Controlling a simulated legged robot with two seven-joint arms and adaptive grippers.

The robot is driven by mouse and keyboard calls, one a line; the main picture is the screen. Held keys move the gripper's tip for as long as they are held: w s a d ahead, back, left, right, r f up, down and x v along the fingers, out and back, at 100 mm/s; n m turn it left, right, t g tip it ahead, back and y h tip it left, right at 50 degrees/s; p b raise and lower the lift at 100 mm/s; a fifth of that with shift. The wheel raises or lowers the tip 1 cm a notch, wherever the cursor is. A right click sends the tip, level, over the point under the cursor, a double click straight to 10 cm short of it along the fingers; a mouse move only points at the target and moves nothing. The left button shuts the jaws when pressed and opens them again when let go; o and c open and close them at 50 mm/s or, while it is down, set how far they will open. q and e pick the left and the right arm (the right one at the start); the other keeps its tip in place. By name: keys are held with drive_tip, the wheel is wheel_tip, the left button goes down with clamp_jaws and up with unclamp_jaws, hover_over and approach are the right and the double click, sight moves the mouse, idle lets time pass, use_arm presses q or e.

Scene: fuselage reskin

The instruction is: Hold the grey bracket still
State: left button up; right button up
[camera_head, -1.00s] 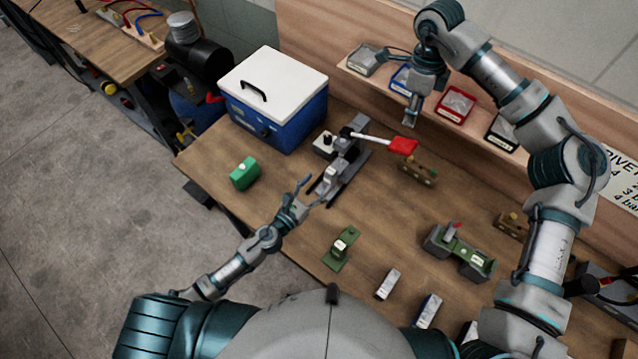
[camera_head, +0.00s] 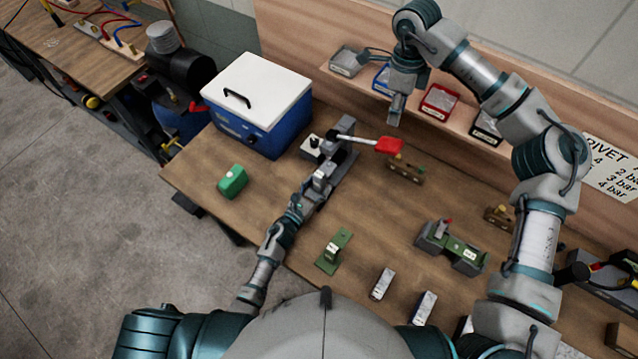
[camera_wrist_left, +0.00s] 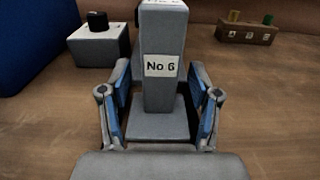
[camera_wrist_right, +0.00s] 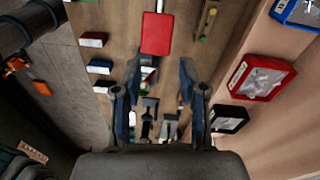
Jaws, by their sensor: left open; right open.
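The grey bracket (camera_wrist_left: 163,75), labelled "No 6", stands upright in the middle of the left wrist view. In the head view it is small and partly covered at the front of the grey fixture (camera_head: 343,165). My left gripper (camera_wrist_left: 162,95) is open, with one finger on each side of the bracket's lower part; I cannot tell whether either finger touches it. It also shows in the head view (camera_head: 312,190). My right gripper (camera_head: 396,108) is open and empty above the back of the bench, and its spread fingers show in the right wrist view (camera_wrist_right: 159,80).
A lever with a red handle (camera_head: 388,145) reaches right from the fixture. A blue box with a white lid (camera_head: 262,90) stands at left. A green block (camera_head: 232,181), a green bracket (camera_head: 333,250) and a grey-green assembly (camera_head: 452,247) lie on the bench. Parts bins (camera_head: 438,102) line the back shelf.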

use_arm(q)
drive_tip(key=shift+w+d, duration=0.15)
drive_tip(key=shift+w, duration=0.05)
drive_tip(key=shift+r, duration=0.1)
use_arm(e)
drive_tip(key=shift+s+a+r, duration=0.15)
drive_tip(key=shift+s, duration=0.05)
use_arm(q)
clamp_jaws()
use_arm(e)
drive_tip(key=shift+w, duration=0.1)
drive_tip(key=c, duration=0.5)
drive_tip(key=shift+n, duration=0.6)
clamp_jaws()
drive_tip(key=shift+s+d+f+n+t, duration=0.15)
drive_tip(key=shift+f+n, duration=0.4)
drive_tip(key=shift+f, duration=0.65)
drive_tip(key=shift+s+f+n+t, duration=0.15)
drive_tip(key=shift+f+n, duration=0.35)
drive_tip(key=shift+f, duration=0.65)
drive_tip(key=shift+s+d+f+n+t, duration=0.15)
drive_tip(key=shift+f+n, duration=0.4)
drive_tip(key=shift+f, duration=0.65)
